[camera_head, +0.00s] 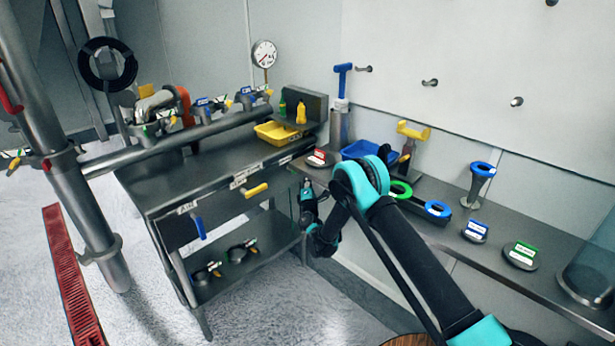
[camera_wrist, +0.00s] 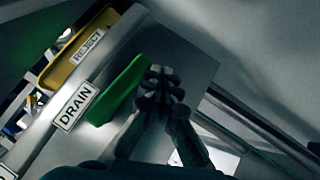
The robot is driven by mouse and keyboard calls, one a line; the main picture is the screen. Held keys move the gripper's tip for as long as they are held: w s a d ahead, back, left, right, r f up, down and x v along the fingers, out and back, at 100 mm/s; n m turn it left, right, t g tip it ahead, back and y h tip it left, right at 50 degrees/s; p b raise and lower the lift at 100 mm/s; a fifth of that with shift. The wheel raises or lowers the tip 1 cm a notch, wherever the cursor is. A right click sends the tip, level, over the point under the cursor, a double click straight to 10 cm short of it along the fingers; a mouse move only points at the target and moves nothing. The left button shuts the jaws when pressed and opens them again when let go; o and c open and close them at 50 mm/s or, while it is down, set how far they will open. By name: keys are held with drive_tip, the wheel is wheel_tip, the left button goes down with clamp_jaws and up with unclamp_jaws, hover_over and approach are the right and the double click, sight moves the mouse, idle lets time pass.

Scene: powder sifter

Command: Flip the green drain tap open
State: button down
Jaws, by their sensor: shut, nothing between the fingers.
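The green drain tap (camera_wrist: 117,90) shows in the wrist view as a long flat green handle. It lies slantwise beside a white DRAIN label (camera_wrist: 75,106) on the grey bench front. My gripper (camera_wrist: 160,82) is shut and empty, with its fingertips just right of the handle's upper end. I cannot tell whether they touch it. In the head view my gripper (camera_head: 305,188) is at the right end of the bench front, and I cannot make out the green tap there.
Along the bench front (camera_head: 225,195) are a yellow handle (camera_head: 256,190) and a blue handle (camera_head: 199,228). The wrist view shows a REJECT label (camera_wrist: 87,46) on a yellow part. A wall shelf (camera_head: 455,240) with rings and labelled discs stands right of my gripper.

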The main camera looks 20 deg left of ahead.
drive_tip(key=v, duration=0.7)
drive_tip(key=shift+s, duration=0.2)
drive_tip(key=shift+f, duration=0.15)
